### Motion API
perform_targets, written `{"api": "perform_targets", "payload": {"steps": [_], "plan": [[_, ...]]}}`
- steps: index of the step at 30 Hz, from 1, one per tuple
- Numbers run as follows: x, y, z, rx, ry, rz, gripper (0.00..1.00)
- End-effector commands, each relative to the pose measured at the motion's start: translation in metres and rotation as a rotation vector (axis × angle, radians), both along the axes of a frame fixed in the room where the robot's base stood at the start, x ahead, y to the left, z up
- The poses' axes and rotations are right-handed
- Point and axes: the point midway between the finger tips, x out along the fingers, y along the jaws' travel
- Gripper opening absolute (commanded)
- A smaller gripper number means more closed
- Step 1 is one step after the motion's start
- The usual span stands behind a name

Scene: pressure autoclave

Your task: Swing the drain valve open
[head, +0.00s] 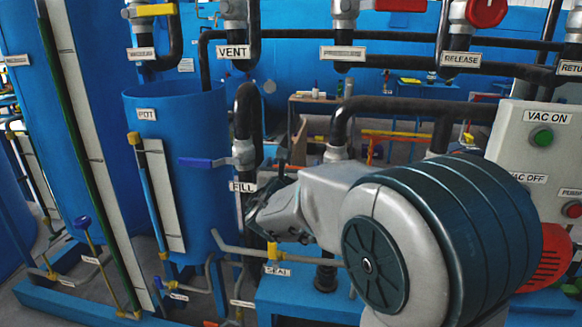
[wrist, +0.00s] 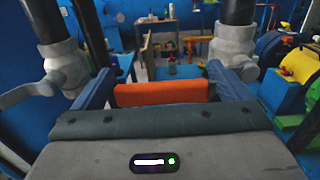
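I cannot read a drain label on any valve, so I cannot tell which is the drain valve. Low valves with small unreadable tags include a blue-handled one (head: 83,222) at far left and another blue-handled one (head: 172,284) at the foot of the pot (head: 195,130). The fill valve's blue lever (head: 203,162) points left. My gripper (wrist: 160,72) has its fingers apart; in the head view, its dark end (head: 262,215) is beside the fill pipe, partly hidden by my arm. No handle is seen between the fingers. An orange band spans the gap behind the fingertips.
In the wrist view, a grey valve body (wrist: 62,65) with a lever stands left of my fingers and a grey fitting (wrist: 235,50) stands right. The seal valve (head: 274,252) is below my arm. A control panel (head: 530,140) stands at right. Pipes crowd the area.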

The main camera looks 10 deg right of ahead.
Motion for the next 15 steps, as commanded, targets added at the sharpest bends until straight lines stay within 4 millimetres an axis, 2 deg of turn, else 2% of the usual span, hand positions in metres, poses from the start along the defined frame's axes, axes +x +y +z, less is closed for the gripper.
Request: {"api": "perform_targets", "payload": {"steps": [1, 5, 15], "plan": [[-0.0002, 0.0001, 0.0000, 0.000, 0.000, 0.000, 0.81], [-0.0002, 0.0003, 0.0000, 0.000, 0.000, 0.000, 0.45], [-0.0007, -0.0004, 0.0039, 0.052, -0.023, 0.001, 0.45]]}}
